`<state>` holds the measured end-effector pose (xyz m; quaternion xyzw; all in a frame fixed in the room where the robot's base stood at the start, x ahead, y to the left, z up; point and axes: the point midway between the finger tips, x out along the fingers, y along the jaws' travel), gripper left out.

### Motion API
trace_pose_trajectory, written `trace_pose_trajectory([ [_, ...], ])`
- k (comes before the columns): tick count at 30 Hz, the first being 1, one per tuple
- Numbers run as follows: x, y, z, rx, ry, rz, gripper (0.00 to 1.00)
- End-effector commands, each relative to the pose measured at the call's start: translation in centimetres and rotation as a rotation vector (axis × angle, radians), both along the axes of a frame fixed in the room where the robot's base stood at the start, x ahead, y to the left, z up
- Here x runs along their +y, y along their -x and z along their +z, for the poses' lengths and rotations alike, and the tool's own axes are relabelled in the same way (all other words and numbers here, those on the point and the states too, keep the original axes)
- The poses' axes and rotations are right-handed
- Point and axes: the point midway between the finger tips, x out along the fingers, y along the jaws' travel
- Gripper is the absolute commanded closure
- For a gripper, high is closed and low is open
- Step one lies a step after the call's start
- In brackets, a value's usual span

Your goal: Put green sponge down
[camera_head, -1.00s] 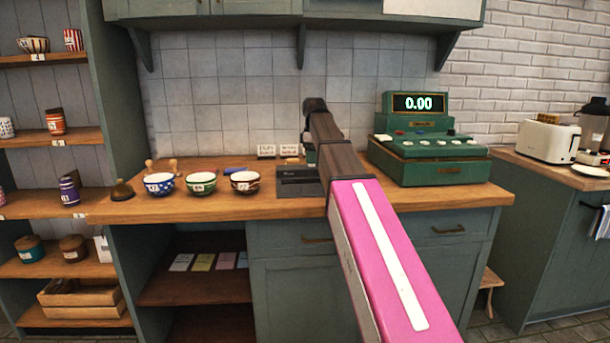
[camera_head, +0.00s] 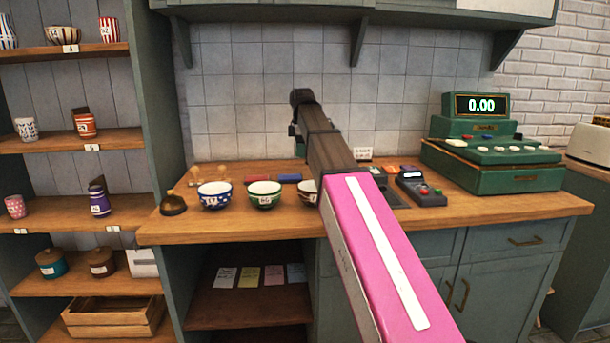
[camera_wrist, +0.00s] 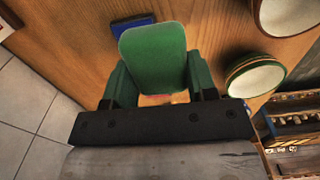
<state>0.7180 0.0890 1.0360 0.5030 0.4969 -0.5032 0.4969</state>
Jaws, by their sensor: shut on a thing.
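The green sponge (camera_wrist: 153,60) sits between the fingers of my gripper (camera_wrist: 160,82) in the wrist view, with wooden counter behind it. My gripper is shut on it. Whether the sponge touches the counter cannot be told. In the head view my arm reaches over the counter (camera_head: 480,203) towards the back tiles. My gripper's tip is mostly hidden there behind my own wrist, and the sponge cannot be made out.
Patterned bowls stand in a row, including a blue one (camera_head: 214,195) and a green one (camera_head: 264,194). Behind them lie a red item (camera_head: 247,180) and a blue item (camera_head: 289,178).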

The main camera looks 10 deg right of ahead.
Motion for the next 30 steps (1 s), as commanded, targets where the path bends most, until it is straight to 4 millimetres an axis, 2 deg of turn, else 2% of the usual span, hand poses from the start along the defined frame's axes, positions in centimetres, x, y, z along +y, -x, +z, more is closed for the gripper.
trace_pose_trajectory([
  [5,-0.7,-0.9,-0.6,0.001,0.0,0.012,0.7],
  [19,-7.0,-7.2,-5.9,0.001,0.0,0.011,0.7],
  [24,-7.9,-8.2,-6.8,0.0,0.0,0.012,0.7],
  [30,-8.1,-8.2,-8.1,0.0,0.0,0.013,0.7],
])
